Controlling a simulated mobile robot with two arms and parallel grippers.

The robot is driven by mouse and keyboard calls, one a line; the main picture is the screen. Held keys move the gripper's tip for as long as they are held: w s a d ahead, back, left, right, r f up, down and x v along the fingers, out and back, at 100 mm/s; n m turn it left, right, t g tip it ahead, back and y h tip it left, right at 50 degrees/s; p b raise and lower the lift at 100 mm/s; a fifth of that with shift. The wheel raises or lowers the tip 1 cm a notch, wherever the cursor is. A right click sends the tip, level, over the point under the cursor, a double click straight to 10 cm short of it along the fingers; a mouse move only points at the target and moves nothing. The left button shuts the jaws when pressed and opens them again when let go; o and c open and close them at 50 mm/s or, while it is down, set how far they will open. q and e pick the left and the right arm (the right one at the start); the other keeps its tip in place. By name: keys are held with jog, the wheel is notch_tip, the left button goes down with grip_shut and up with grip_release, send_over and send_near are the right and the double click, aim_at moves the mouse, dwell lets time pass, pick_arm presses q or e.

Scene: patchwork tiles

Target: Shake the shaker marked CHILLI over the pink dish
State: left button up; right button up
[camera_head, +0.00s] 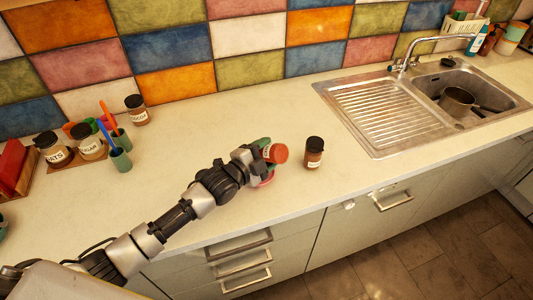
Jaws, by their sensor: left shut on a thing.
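My left gripper (263,156) is shut on a shaker (275,154) with red-orange contents and a pale label too small to read surely. The shaker is tilted over on its side, held above the counter. The pink dish (266,182) is just below it, mostly hidden by the gripper; only part of its rim shows. A second shaker (314,153), with a black lid and brown contents, stands upright just right of the gripper. A third similar shaker (137,109) stands at the back left near the tiles. My right gripper is not in view.
Labelled jars (53,149) and cups holding utensils (121,158) stand at the left. A steel sink (400,115) with a pan (457,102) is at the right. The counter (215,125) behind the gripper is clear. Its front edge is close to the dish.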

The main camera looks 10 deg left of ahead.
pick_arm(q)
notch_tip(320, 180, down, 3)
jog(key=shift+f+b, duration=0.1)
jog(key=shift+b, duration=1.05)
notch_tip(320, 180, up, 3)
jog(key=p, duration=0.3)
notch_tip(320, 180, down, 3)
jog(key=b, duration=0.2)
jog(key=shift+b, duration=0.4)
jog(key=shift+w, duration=0.1)
